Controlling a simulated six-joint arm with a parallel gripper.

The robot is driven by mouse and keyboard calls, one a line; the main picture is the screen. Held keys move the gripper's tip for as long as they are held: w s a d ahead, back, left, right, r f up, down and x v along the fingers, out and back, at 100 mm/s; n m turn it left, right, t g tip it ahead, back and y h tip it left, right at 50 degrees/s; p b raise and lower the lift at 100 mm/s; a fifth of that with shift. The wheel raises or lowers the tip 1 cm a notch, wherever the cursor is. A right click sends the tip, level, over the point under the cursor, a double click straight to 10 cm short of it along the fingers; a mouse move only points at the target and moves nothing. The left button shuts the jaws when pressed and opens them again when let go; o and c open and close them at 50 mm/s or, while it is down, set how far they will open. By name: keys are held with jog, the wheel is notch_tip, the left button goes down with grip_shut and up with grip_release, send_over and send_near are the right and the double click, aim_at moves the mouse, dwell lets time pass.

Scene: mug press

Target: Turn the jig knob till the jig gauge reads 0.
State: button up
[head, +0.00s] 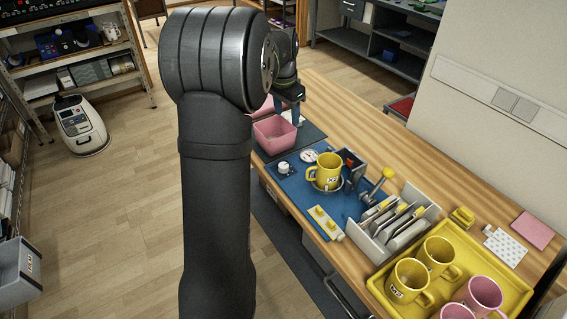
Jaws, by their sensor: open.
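The jig stands on a blue mat (283,184) on the wooden bench, with a yellow mug (324,172) upright in it. A small white and dark knob (284,168) sits at the mat's left side. It looks like the jig knob. A round white dial (309,156) lies just behind it and looks like the jig gauge; its reading is too small to tell. My gripper (288,112) is beyond them, above a pink bin, apart from the knob. My arm hides part of the gripper's surroundings.
The pink bin (274,136) stands left of the mat. A lever with a yellow end (388,173), a white rack (432,212) of pale plates and a yellow tray (516,290) of mugs stand to the right. Yellow pieces on a strip (326,222) lie in front.

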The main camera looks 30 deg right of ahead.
aim_at(284, 165)
jog(key=f+m, duration=0.3)
jog(key=f, duration=0.4)
jog(key=f+m+y, duration=0.1)
jog(key=f+m, duration=0.2)
jog(key=f, duration=0.4)
jog(key=w+f+m, duration=0.1)
jog(key=f+m, duration=0.1)
jog(key=f, duration=0.5)
jog(key=shift+w+a+f+m+g, duration=0.1)
jog(key=shift+f+m+g, duration=0.1)
jog(key=shift+m+g, duration=0.2)
jog(key=c, duration=1)
